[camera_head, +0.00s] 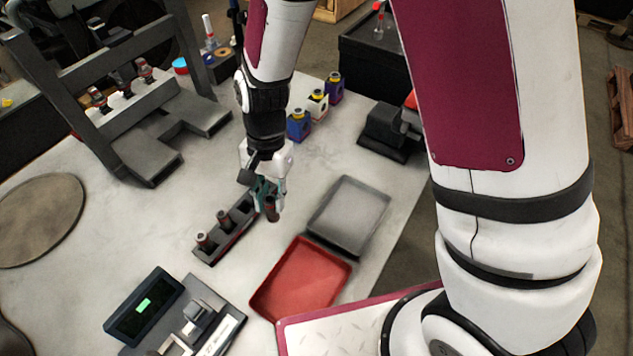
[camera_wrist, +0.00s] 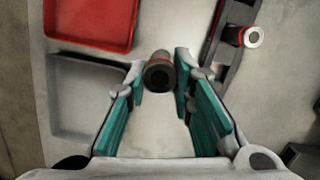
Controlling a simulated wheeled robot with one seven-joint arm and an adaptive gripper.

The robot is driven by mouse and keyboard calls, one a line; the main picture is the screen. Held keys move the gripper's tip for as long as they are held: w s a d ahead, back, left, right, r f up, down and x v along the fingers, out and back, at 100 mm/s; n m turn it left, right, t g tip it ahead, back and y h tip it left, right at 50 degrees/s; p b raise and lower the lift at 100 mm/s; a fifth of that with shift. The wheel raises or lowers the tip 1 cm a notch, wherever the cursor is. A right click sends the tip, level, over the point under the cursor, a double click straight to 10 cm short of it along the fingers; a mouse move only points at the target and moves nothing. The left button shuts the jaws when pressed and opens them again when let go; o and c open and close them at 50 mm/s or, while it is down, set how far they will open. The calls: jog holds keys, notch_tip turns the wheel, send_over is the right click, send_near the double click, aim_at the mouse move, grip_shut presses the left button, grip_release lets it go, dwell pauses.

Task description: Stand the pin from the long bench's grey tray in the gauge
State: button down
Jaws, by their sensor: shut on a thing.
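My gripper (camera_head: 267,188) is shut on a dark cylindrical pin (camera_head: 272,211) with a reddish band. The wrist view shows the pin (camera_wrist: 158,75) end-on between the two teal-padded fingers of my gripper (camera_wrist: 160,82). The held pin is just beside the left edge of the grey tray (camera_head: 317,231). The grey tray looks empty, and it also shows in the wrist view (camera_wrist: 70,115). What seems to be the gauge, a dark unit with a green-lit display (camera_head: 143,304) and a metal fixture (camera_head: 197,322), sits at the bench's near left.
A dark rack (camera_head: 215,257) with upright pins stands left of my gripper. A red tray (camera_head: 300,280) lies in front of the grey tray. A grey frame (camera_head: 150,150) stands at the left. Several coloured blocks (camera_head: 299,125) stand behind. Bare bench lies left of the rack.

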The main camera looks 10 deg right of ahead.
jog(key=s+a+n, duration=0.3)
jog(key=s+a, duration=1.9)
jog(key=a, duration=0.1)
jog(key=shift+s+a+n+h+b, duration=0.2)
jog(key=shift+n+h+b, duration=0.1)
jog(key=shift+h, duration=0.1)
jog(key=shift+p, duration=0.85)
dwell(0.7)
jog(key=shift+f+p, duration=0.45)
jog(key=shift+f, duration=1.65)
dwell(1.3)
jog(key=shift+f, duration=0.3)
